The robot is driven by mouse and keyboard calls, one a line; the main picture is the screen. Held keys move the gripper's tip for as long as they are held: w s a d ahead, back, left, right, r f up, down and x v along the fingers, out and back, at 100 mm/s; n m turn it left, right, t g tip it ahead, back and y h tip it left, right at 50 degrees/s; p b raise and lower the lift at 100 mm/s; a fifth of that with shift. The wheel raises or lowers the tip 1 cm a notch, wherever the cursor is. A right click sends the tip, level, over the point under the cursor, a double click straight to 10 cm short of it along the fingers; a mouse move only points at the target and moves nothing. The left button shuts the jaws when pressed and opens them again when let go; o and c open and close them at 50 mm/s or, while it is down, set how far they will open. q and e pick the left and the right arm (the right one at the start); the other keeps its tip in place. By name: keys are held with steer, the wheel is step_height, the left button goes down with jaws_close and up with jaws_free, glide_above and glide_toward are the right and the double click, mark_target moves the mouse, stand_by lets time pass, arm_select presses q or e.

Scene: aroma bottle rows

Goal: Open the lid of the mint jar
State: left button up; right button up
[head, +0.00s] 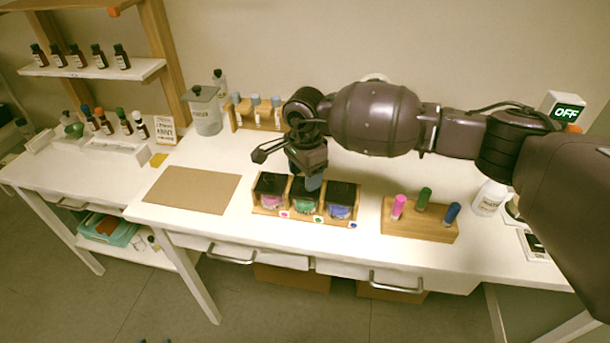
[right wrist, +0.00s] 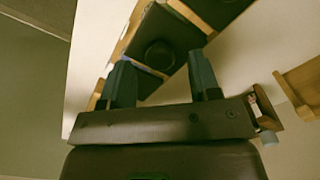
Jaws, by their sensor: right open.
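The mint jar is most likely the middle one, with green contents (head: 306,205), in a wooden rack (head: 270,212) at the table's front. Its dark lid is partly hidden by my right gripper. My right gripper (head: 312,182) is open, pointing down just above that jar. In the right wrist view, a black lid with a round knob (right wrist: 160,55) lies beyond and between the open fingers (right wrist: 162,82); I cannot tell whether they touch it. Two small bluish tips at the head view's bottom edge may be my left gripper (head: 154,341).
A pink jar (head: 270,201) and a blue jar (head: 340,211), both dark-lidded, flank it closely. A wooden block (head: 420,229) with three coloured sticks stands right. A brown mat (head: 190,190) lies left. A rack of bottles (head: 257,113) stands behind.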

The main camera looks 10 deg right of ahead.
steer(key=shift+f, duration=0.7)
steer(key=shift+c, duration=0.4)
jaws_close()
